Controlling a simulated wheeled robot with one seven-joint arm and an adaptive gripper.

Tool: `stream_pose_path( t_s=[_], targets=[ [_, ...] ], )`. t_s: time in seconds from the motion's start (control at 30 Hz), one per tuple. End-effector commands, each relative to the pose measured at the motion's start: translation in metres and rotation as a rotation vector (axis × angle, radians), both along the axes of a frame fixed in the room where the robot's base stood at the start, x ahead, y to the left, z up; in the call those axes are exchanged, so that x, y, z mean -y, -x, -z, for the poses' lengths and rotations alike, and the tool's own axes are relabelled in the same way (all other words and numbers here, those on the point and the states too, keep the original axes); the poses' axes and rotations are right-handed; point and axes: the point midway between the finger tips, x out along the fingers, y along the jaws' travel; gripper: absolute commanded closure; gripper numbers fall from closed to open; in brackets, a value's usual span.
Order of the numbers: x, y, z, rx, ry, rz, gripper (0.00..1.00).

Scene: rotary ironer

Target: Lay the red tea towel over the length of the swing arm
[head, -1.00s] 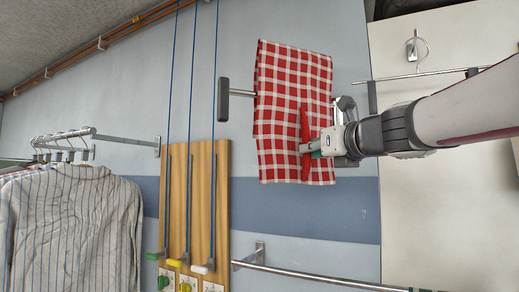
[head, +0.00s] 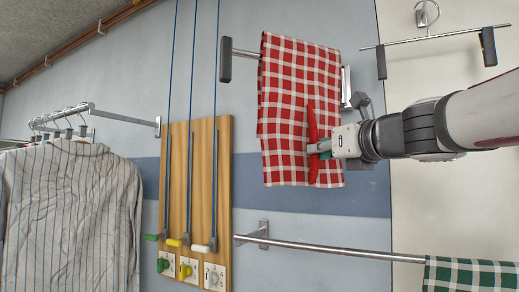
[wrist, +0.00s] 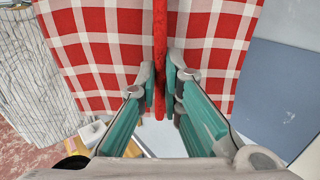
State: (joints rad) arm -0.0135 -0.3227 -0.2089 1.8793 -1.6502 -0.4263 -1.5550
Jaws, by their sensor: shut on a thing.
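The red-and-white checked tea towel (head: 300,85) hangs spread out across a wall-mounted bar with a dark end block, which seems to be the swing arm (head: 245,54). The bar's left end sticks out beyond the towel; its middle is hidden. I cannot tell whether the towel rests on it or hangs in front. A metal bracket shows at the towel's right edge. My gripper (head: 318,147) is shut on a pinched red fold of the towel, low and right of its middle. In the wrist view the fold stands between my fingertips (wrist: 162,85).
A wooden board (head: 178,185) with levers, cords and knobs is left of the towel. A striped shirt (head: 70,210) hangs further left. A lower rail (head: 330,249) carries a green checked towel (head: 470,277). Another bar (head: 430,40) with dark ends is at upper right.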

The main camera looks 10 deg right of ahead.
Motion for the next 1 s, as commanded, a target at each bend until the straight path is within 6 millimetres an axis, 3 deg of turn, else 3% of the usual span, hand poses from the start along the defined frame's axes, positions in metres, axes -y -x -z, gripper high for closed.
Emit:
stream_pose_path(
  t_s=[0.5, 1.0],
  targets=[
    [0.0, 0.0, 0.041, 0.002, 0.0, 0.0, 1.0],
    [0.0, 0.0, 0.049, 0.001, 0.0, 0.0, 1.0]
  ],
)
